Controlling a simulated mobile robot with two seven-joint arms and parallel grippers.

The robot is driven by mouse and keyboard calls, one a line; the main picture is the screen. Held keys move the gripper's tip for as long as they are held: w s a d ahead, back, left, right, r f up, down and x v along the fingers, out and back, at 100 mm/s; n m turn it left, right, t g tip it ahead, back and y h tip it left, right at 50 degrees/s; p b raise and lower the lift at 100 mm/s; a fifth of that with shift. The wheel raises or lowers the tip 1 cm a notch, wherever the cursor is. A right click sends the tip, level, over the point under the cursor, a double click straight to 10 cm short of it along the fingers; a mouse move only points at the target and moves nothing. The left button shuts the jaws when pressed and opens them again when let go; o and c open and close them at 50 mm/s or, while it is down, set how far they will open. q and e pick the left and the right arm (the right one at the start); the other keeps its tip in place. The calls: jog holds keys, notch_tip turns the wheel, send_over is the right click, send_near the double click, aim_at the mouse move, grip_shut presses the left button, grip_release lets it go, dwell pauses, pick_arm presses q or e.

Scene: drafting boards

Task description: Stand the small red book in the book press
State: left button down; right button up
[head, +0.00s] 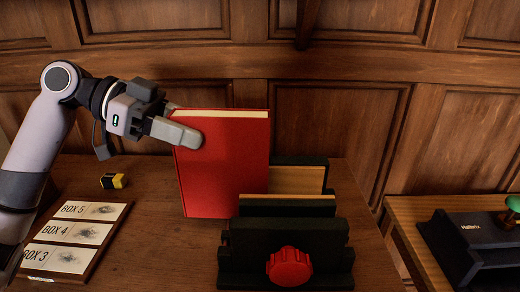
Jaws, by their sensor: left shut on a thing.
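The small red book (224,165) is upright in the head view, its cream page edge on top. My left gripper (180,130) is shut on its upper left part, one finger lying across the front cover. The black book press (285,240) stands to the right and in front, with wood-faced plates (297,180) and a red knob (289,267) on its front. The book's lower right part overlaps the press in the picture, behind the front plate. My right gripper is not in view.
A board with labels BOX 5, BOX 4 and BOX 3 (122,224) lies at the left. A small yellow and black object (113,181) is behind it. A black device with a green knob (470,240) stands on a separate surface at the right, across a gap.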

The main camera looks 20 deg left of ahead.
aim_at(255, 148)
pick_arm(q)
jog(key=w+d, duration=0.1)
jog(key=d, duration=0.2)
jog(key=d+p, duration=0.1)
jog(key=d, duration=0.2)
jog(key=w+d, duration=0.1)
jog(key=d, duration=0.2)
jog(key=shift+w+r+p, duration=0.25)
jog(key=shift+w+p, duration=0.1)
jog(key=shift+w+d+f, duration=0.1)
jog(key=shift+w+d, duration=0.05)
jog(key=shift+d, duration=0.4)
jog(key=shift+f, duration=1.75)
jog(key=c, duration=0.6)
grip_release()
jog(key=shift+f, duration=0.2)
jog(key=shift+a+r, duration=0.1)
jog(key=b+v, duration=0.1)
jog(key=v, duration=1.1)
